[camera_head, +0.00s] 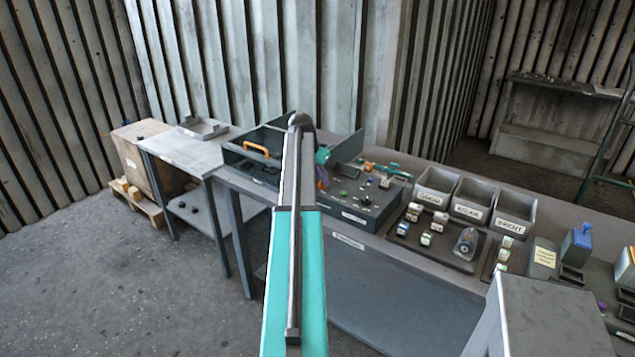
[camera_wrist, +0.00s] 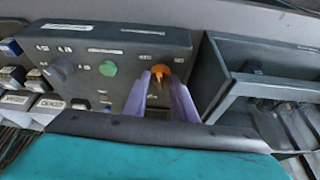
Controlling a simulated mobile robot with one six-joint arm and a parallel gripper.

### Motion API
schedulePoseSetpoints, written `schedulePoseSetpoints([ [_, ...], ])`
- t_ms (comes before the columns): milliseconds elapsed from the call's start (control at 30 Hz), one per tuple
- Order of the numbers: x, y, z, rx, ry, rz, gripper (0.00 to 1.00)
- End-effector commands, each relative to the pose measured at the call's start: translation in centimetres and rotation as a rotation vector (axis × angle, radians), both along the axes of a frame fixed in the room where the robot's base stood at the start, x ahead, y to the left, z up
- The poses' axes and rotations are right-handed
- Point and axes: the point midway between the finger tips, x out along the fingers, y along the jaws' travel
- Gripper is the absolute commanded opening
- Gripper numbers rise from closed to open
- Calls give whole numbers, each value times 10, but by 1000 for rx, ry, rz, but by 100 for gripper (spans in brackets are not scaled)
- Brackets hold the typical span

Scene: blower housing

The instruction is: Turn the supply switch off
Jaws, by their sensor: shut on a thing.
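A grey control box (camera_head: 370,205) stands on the long bench in the head view, and its panel (camera_wrist: 115,50) fills the upper left of the wrist view. An orange switch knob (camera_wrist: 160,70) sits near the right end of that panel. Its label is too small to read, so I cannot tell its marked position. My gripper (camera_wrist: 164,78) has its two purple fingers at the knob, one on each side, and is shut on it. In the head view my gripper (camera_head: 322,177) is at the box's left end, and my arm hides part of the area.
A green button (camera_wrist: 108,68) and a dark knob (camera_wrist: 62,68) share the panel. An open dark case with an orange handle (camera_head: 256,149) stands left of the box. Labelled grey bins (camera_head: 470,199) and a tray of small parts (camera_head: 450,252) lie to the right.

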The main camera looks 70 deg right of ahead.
Motion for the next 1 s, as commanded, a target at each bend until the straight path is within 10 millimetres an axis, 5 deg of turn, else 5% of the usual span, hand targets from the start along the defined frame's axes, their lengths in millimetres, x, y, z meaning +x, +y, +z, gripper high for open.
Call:
schedulePoseSetpoints([
  [1000, -3, -5, 3, -12, -8, 767, 3],
])
